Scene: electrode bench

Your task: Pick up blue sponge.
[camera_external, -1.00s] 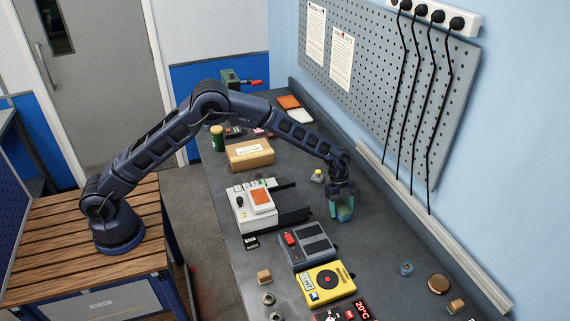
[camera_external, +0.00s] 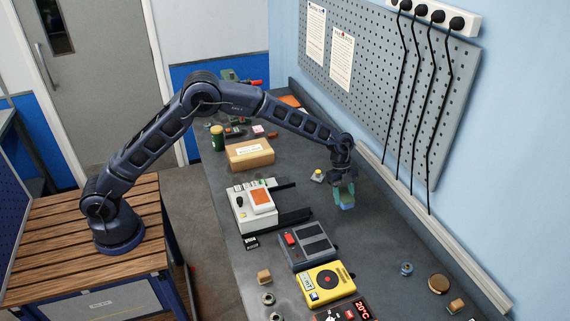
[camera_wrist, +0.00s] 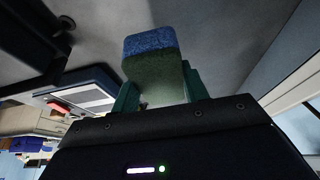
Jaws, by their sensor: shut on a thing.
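The blue sponge (camera_wrist: 150,42) has a blue layer and a green layer in the wrist view. It sits between the two green fingers of my gripper (camera_wrist: 158,88). My gripper is shut on it. In the external view, my gripper (camera_external: 343,194) points down over the right half of the bench, and the sponge (camera_external: 346,206) shows small and blue-green at its fingertips. It appears to be held above the bench top, but the exact gap is hard to tell.
The bench (camera_external: 385,245) is clear around the gripper on the right. To its left stand a white device with an orange panel (camera_external: 262,200), a grey box (camera_external: 309,245) and a yellow device (camera_external: 326,283). A small yellow-topped item (camera_external: 318,175) lies close by. The pegboard wall (camera_external: 400,90) rises behind.

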